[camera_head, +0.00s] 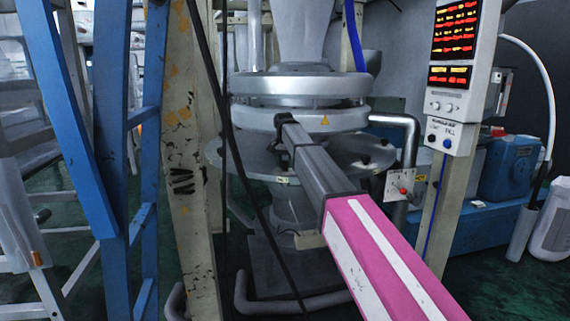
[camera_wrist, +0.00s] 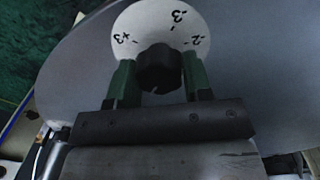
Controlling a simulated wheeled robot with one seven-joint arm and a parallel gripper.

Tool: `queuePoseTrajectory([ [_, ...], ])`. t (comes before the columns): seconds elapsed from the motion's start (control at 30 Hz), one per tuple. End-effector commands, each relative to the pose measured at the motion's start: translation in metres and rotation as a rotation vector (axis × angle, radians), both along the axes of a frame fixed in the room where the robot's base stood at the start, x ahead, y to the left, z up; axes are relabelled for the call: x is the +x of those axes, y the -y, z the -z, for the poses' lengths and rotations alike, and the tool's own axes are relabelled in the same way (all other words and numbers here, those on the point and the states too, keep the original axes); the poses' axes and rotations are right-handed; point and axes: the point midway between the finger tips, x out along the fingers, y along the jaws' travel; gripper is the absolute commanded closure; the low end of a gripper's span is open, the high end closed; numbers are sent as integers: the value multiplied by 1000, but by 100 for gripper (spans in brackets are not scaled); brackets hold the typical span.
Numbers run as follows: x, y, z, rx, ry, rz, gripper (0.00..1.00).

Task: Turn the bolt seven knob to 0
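In the wrist view a round black knob (camera_wrist: 158,68) sits in the middle of a white dial (camera_wrist: 152,22). The dial shows the marks +3, -3 and -2; its lower part is hidden and I see no 0. The green fingers of my gripper (camera_wrist: 159,77) stand one on each side of the knob, with no clear gap. I cannot tell whether they press on it. In the head view my gripper (camera_head: 283,122) is small and dark at the silver ring machine (camera_head: 325,85); the knob there is hidden. No bolt number is readable.
A wide metal disc (camera_head: 225,152) with small dark knobs (camera_head: 365,158) surrounds the machine below the rings. A scuffed beige post (camera_head: 185,170) and a blue frame (camera_head: 130,130) stand left. A control panel with red displays (camera_head: 455,45) stands right, and a pipe (camera_head: 410,145) runs close by.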

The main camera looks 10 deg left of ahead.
Motion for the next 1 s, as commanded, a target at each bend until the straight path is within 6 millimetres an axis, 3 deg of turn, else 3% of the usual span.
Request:
queuePoseTrajectory([
  [0.07, 0, 0, 0, 0, 0, 0, 78],
  [0.47, 0, 0, 0, 0, -1, -58, 77],
  [1.0, -1, 0, 0, -1, -2, -471, 77],
])
